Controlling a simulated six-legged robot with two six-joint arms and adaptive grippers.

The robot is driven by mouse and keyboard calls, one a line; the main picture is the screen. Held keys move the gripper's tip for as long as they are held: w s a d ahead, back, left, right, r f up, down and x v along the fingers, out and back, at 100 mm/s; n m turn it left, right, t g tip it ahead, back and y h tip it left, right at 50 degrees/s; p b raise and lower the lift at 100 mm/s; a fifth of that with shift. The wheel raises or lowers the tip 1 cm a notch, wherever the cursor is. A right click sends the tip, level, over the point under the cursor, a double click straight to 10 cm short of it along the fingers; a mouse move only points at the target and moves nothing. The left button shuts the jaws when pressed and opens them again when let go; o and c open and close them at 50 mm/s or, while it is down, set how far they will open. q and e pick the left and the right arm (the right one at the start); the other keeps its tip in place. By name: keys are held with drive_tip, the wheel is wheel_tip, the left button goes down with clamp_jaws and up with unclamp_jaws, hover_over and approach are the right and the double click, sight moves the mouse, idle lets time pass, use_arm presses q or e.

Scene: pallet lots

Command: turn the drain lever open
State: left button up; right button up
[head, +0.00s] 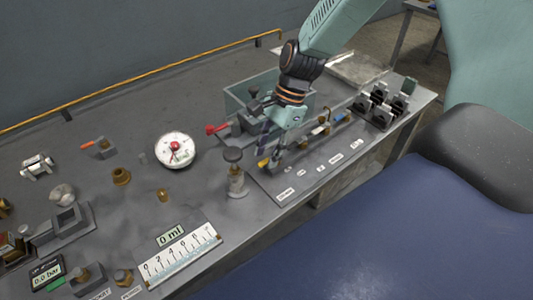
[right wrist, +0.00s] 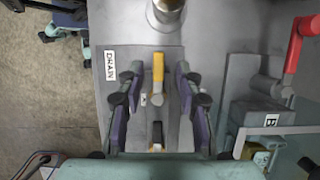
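The drain lever has a yellow handle and shows in the right wrist view (right wrist: 158,68), beside a white label reading DRAIN (right wrist: 110,65). In the head view its yellow tip (head: 263,163) shows just below my right gripper (head: 271,150). In the right wrist view my right gripper (right wrist: 156,97) is open, with one purple finger on each side of the yellow handle. Gaps show between the handle and both fingers. My left gripper is not in view.
A metal post with a dark knob (head: 236,178) stands close to the lever. A blue-handled lever (head: 342,117) and black clips (head: 380,105) lie right.

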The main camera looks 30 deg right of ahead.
drive_tip(key=shift+f, duration=0.25)
drive_tip(key=shift+s+a+r, duration=0.1)
drive_tip(key=shift+s+r, duration=0.15)
drive_tip(key=shift+s, duration=0.05)
drive_tip(key=shift+w+f, duration=0.2)
drive_tip(key=shift+w, duration=0.1)
drive_tip(key=c, duration=0.6)
drive_tip(key=shift+s+r, duration=0.15)
clamp_jaws()
